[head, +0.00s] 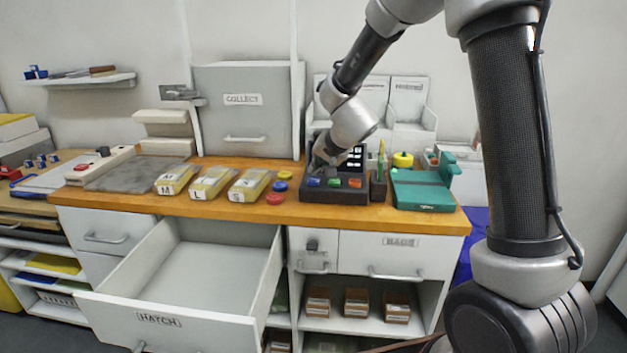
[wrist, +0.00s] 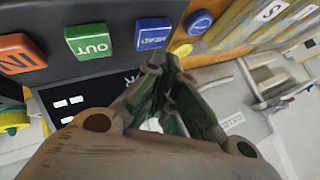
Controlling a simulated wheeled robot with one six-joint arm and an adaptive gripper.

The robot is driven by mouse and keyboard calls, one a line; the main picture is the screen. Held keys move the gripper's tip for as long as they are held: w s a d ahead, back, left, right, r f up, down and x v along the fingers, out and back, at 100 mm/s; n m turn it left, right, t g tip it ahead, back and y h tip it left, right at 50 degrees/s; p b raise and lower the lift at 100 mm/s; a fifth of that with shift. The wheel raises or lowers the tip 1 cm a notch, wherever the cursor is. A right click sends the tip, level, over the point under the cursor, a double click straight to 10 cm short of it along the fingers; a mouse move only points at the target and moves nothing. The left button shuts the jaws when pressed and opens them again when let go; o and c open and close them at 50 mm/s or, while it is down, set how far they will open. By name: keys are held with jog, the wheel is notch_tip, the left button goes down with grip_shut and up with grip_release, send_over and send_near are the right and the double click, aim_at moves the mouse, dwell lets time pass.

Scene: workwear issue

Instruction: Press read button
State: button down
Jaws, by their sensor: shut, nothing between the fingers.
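A dark control box (head: 335,196) stands on the wooden counter with a blue button (head: 314,182), a green button (head: 334,182) and an orange button (head: 355,183) along its front. In the wrist view the blue button (wrist: 153,34) has white lettering I cannot read surely; the green button (wrist: 89,41) reads OUT and the orange button (wrist: 20,54) reads IN. My gripper (head: 322,163) is shut and empty over the box's left part. In the wrist view my gripper's fingertips (wrist: 168,66) appear close to the blue button; I cannot tell whether they touch.
Coloured discs (head: 275,199) and labelled yellow packs (head: 248,185) lie left of the box. A pen holder (head: 378,188) and a green device (head: 422,192) stand to its right. The HATCH drawer (head: 165,318) is pulled open below the counter.

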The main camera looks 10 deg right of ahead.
jog(key=shift+f, duration=0.1)
jog(key=shift+f, duration=0.35)
jog(key=shift+s+f, duration=0.1)
jog(key=shift+f, duration=0.4)
dwell(1.0)
